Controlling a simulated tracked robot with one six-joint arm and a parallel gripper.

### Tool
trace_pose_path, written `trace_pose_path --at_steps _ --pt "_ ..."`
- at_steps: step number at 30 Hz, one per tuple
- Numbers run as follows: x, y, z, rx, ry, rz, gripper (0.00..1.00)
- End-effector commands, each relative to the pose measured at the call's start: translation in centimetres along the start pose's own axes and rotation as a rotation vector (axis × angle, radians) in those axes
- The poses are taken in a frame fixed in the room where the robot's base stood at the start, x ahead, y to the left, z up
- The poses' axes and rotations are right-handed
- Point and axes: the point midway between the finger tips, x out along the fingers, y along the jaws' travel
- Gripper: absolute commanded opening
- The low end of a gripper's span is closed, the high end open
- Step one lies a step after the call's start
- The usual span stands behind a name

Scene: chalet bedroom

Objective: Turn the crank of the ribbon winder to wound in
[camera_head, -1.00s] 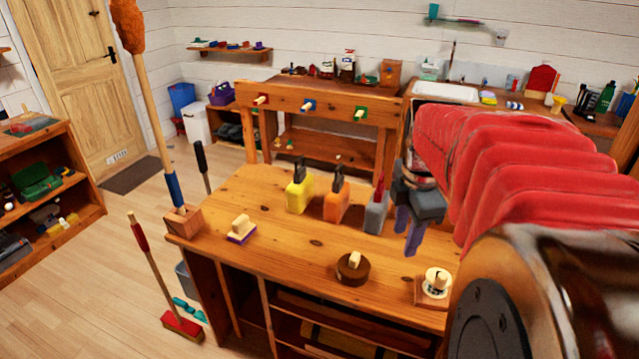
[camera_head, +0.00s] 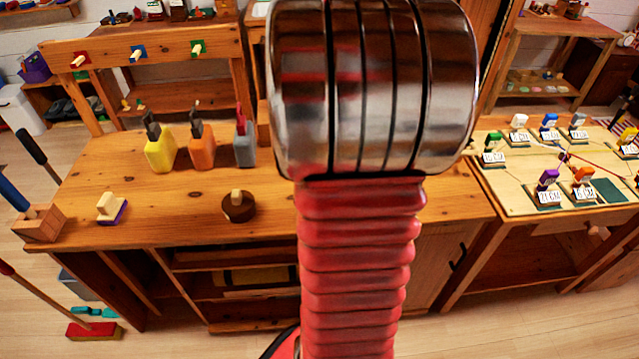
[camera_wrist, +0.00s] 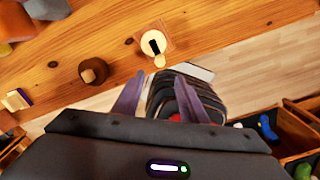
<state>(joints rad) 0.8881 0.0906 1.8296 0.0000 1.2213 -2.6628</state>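What looks like the ribbon winder (camera_wrist: 153,43) shows in the wrist view. It is a round white piece with a dark middle on a square wooden base, near the edge of the wooden workbench (camera_wrist: 205,38). A small pale knob (camera_wrist: 160,61), which looks like its crank handle, sticks out toward my gripper. My gripper (camera_wrist: 158,80) is open and empty, its two purple fingers apart just below the knob in the picture, not touching it. In the head view my arm hides both the winder and the gripper.
A brown round block with a peg (camera_head: 239,206), a brush (camera_head: 112,208) and yellow (camera_head: 160,150), orange (camera_head: 201,147) and grey (camera_head: 244,148) bottle-like items stand on the bench. Right is a table (camera_head: 500,203) with several labelled blocks and cords. Open floor lies in front.

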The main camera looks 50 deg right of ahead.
Motion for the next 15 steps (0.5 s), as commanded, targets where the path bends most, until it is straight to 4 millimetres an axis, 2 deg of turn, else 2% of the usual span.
trace_pose_path --at_steps 8,15 --pt "2.0 0.0 -0.1 0.0 0.003 -0.001 0.39" --pt "5.7 0.0 -0.1 0.001 0.003 -0.002 0.39"
